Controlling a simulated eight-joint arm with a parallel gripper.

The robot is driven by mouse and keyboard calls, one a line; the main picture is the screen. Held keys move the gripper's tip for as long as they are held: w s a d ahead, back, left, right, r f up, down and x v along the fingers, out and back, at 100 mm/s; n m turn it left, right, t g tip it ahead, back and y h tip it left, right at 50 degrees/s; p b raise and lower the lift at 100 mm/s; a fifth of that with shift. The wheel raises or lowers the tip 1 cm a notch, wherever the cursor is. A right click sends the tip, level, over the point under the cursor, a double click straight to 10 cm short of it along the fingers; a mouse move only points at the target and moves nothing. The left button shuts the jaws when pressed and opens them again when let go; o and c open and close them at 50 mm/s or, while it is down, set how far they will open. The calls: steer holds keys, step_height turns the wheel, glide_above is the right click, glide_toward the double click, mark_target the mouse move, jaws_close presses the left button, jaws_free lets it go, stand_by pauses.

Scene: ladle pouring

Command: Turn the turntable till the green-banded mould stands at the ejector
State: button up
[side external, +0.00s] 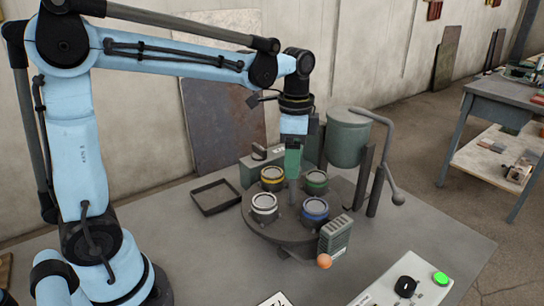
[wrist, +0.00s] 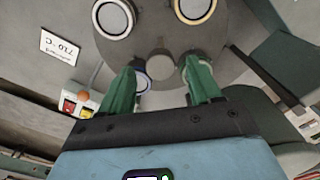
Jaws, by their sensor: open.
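The dark round turntable (side external: 283,231) carries several cup-like moulds. The green-banded mould (side external: 316,182) is at the back right in the side view; in the wrist view (wrist: 195,72) a finger partly covers it. The blue-banded mould (side external: 315,211) is front right, the yellow-banded mould (side external: 273,179) back left, the white-banded mould (side external: 264,207) front left. My gripper (side external: 292,172), with green fingers, is open above the turntable's middle, near the hub post (wrist: 160,64). I cannot tell which fixture is the ejector.
A green-grey pot (side external: 347,138) with a bent handle stands behind, right. A black tray (side external: 216,197) lies left. A control panel (side external: 405,287) is at front right.

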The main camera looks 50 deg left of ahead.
steer(key=shift+f, duration=0.95)
jaws_close()
